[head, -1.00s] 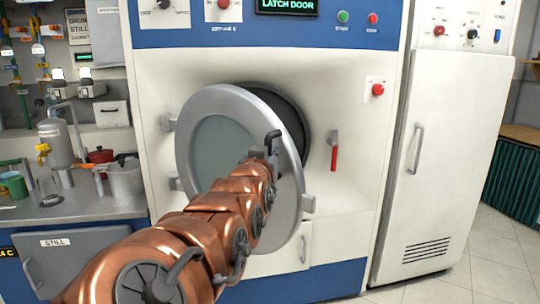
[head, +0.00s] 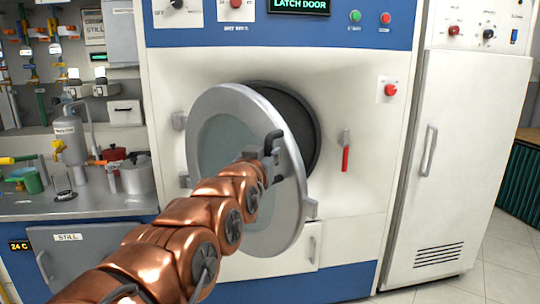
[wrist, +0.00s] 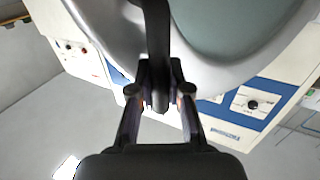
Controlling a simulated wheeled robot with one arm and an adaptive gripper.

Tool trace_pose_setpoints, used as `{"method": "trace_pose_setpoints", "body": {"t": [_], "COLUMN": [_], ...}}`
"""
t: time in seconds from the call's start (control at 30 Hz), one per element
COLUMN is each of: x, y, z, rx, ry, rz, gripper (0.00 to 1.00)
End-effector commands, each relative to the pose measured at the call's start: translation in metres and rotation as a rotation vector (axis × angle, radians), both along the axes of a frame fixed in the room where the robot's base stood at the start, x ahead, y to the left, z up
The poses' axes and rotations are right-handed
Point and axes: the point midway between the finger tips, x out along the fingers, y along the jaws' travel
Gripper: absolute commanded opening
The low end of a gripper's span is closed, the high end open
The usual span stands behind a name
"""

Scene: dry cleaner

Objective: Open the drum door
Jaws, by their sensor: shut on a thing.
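The round drum door (head: 232,240) has a grey metal rim and a glass middle. It stands partly open, hinged at its left side, with the dark drum opening (head: 302,120) showing behind its right edge. My gripper (head: 268,165) is at the door's right part in the head view. In the wrist view my gripper (wrist: 160,88) is shut on the dark bar handle (wrist: 157,35) of the door. The drum's inside is mostly hidden by the door and my arm.
A red-handled lever (head: 345,152) and a red button (head: 390,90) are on the machine front to the right. A steel counter (head: 95,205) with pots and a still stands at the left. A white cabinet (head: 470,150) stands at the right. The display (head: 299,5) reads "LATCH DOOR".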

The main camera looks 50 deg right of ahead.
Motion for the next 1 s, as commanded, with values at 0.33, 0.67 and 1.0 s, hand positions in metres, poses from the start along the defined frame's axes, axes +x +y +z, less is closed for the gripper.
{"method": "trace_pose_setpoints", "body": {"t": [0.33, 0.67, 1.0], "x": [0.0, 0.0, -0.001], "y": [0.0, 0.0, -0.001], "z": [0.0, 0.0, 0.012], "rx": [-0.001, 0.0, 0.003], "ry": [0.001, 0.0, -0.003], "rz": [0.001, 0.001, -0.001], "gripper": [0.33, 0.43, 0.43]}}
